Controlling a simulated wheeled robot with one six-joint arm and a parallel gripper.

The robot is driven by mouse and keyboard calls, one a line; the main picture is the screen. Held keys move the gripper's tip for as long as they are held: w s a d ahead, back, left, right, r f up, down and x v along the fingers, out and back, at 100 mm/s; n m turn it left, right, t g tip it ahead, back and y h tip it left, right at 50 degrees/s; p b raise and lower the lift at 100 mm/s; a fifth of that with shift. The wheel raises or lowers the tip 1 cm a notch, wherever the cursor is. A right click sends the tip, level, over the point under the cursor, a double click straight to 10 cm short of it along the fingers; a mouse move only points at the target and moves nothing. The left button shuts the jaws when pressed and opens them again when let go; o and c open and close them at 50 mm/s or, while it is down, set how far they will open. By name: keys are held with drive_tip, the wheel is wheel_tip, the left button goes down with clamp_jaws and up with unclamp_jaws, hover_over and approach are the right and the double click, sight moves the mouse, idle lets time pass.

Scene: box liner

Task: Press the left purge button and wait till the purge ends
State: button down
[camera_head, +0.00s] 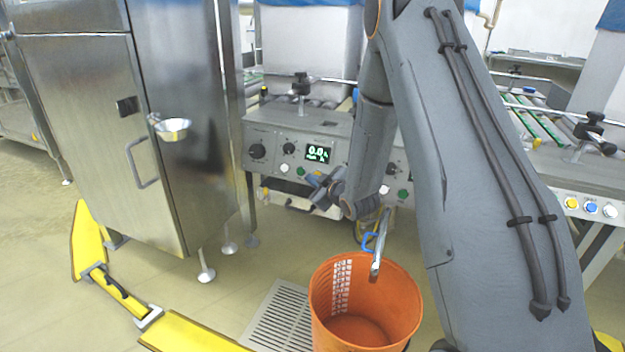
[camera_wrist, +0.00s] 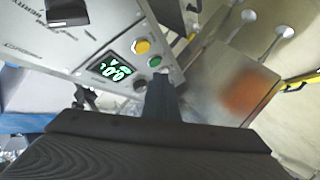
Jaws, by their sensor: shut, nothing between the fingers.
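The grey control panel (camera_head: 268,135) stands behind my arm, with a lit green display (camera_head: 318,153) reading about 0.0, black knobs and small round buttons. I cannot read which button is the left purge button. My gripper (camera_head: 318,182) is shut and empty, in front of the panel's lower edge below the display. In the wrist view the panel is tilted; the dark fingers (camera_wrist: 160,90) end close to a green button (camera_wrist: 155,61), with a yellow button (camera_wrist: 142,47) beyond it. Whether the fingers touch a button is unclear.
An orange bucket (camera_head: 335,300) stands on the floor below my gripper, with a metal spout (camera_head: 380,240) above it. A steel cabinet (camera_head: 165,180) is left of the panel. A floor grate (camera_head: 280,318) and yellow floor barrier (camera_head: 190,332) lie in front. Roller conveyors are behind.

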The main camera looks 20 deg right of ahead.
drive_tip(key=shift+w+d+f+b, duration=0.3)
drive_tip(key=shift+w+d, duration=0.2)
drive_tip(key=shift+w, duration=0.2)
drive_tip(key=shift+w+d+f+b, duration=0.3)
drive_tip(key=shift+w+d, duration=0.2)
drive_tip(key=shift+w, duration=0.2)
idle(1.1)
drive_tip(key=shift+w+d+f, duration=0.2)
drive_tip(key=shift+w+d, duration=0.1)
drive_tip(key=shift+w+d+f, duration=0.15)
drive_tip(key=shift+w+d, duration=0.05)
drive_tip(key=shift+w, duration=0.1)
idle(0.8)
drive_tip(key=shift+s, duration=0.1)
drive_tip(key=shift+s+a+r+p, duration=0.3)
drive_tip(key=shift+s+a+p, duration=0.15)
drive_tip(key=shift+s, duration=0.1)
idle(0.4)
drive_tip(key=shift+s+a+r+p, duration=0.25)
drive_tip(key=shift+s+a+p, duration=0.2)
drive_tip(key=shift+s, duration=0.2)
drive_tip(key=shift+s+a+r+p, duration=0.3)
drive_tip(key=shift+s+a+p, duration=0.2)
drive_tip(key=shift+s, duration=0.1)
drive_tip(key=shift+s+a+r+p, duration=0.25)
drive_tip(key=shift+s+a+p, duration=0.2)
drive_tip(key=shift+s, duration=0.2)
